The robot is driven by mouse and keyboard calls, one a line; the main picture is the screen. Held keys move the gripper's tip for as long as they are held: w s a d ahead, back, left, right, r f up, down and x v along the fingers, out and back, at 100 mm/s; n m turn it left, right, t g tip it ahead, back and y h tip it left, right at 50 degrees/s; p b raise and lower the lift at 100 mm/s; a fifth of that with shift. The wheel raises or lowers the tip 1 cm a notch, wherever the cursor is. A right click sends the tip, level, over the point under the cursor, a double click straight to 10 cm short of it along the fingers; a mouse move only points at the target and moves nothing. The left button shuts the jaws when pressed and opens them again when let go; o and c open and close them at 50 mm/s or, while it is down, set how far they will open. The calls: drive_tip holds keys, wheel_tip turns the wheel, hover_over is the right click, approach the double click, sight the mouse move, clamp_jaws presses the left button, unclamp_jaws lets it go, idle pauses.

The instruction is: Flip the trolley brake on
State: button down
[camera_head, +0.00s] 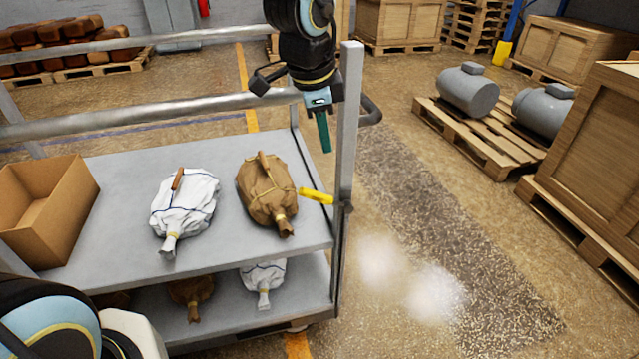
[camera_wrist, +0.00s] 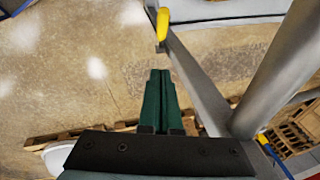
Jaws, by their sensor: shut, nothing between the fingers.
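The trolley (camera_head: 210,145) is a grey metal cart with two shelves and a tubular rail. Its brake appears to be the yellow-tipped lever (camera_head: 316,196) at the right corner post, sticking out to the left over the upper shelf's edge. The yellow lever also shows in the wrist view (camera_wrist: 162,24), ahead of the fingers and beside the post. My gripper (camera_head: 324,143) hangs down beside the top of the corner post, above the lever and apart from it. Its green fingers are together in the wrist view (camera_wrist: 160,75), with nothing between them.
A white sack (camera_head: 185,205), a brown sack (camera_head: 266,185) and an open cardboard box (camera_head: 45,205) sit on the upper shelf. More sacks lie on the lower shelf. The upright corner post (camera_head: 349,120) stands close to my gripper. Floor right of the trolley is clear up to the pallets (camera_head: 485,140).

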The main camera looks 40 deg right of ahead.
drive_tip(key=shift+f, duration=0.1)
hover_over(322, 195)
drive_tip(key=s, duration=0.2)
wheel_tip(322, 195, down, 10)
drive_tip(key=shift+w+a+f+p, duration=0.25)
drive_tip(key=shift+w+f+p, duration=0.15)
drive_tip(key=shift+f, duration=0.3)
drive_tip(key=shift+w+a+f+p, duration=0.25)
drive_tip(key=shift+w+f, duration=0.1)
drive_tip(key=shift+f, duration=0.3)
drive_tip(key=shift+w+f, duration=0.1)
